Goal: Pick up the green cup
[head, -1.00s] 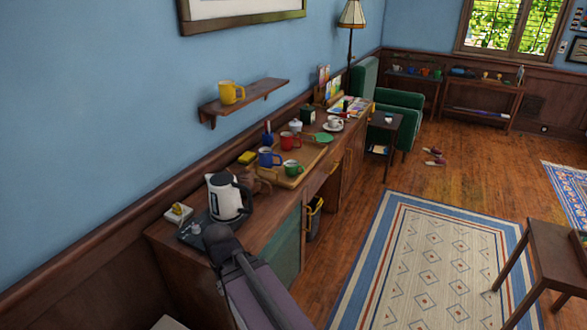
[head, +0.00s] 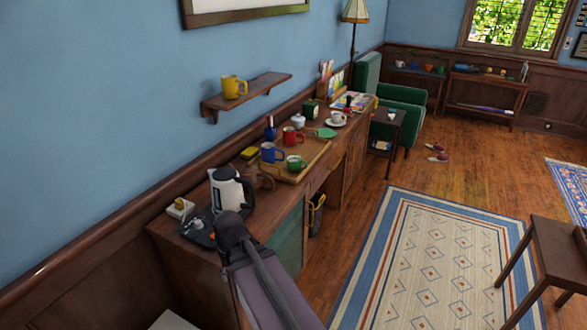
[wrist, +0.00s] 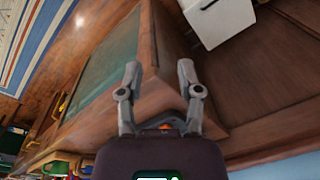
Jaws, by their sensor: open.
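The green cup (head: 296,163) stands upright on a wooden tray (head: 316,157) on the long wooden sideboard in the head view. A blue cup (head: 271,153) is just left of it and a red cup (head: 292,136) is behind. In the wrist view my gripper (wrist: 159,76) is open and empty, with its two fingers apart over the corner of the wooden cabinet. It is well away from the green cup. Green items show at the lower left of the wrist view, but I cannot tell whether one is the cup. My gripper is not clearly visible in the head view.
A white and black kettle (head: 230,189) stands on the sideboard (head: 284,208) between my arm and the tray. A wall shelf (head: 262,87) with a yellow cup (head: 233,87) hangs above. Open floor and a patterned rug (head: 430,250) lie to the right.

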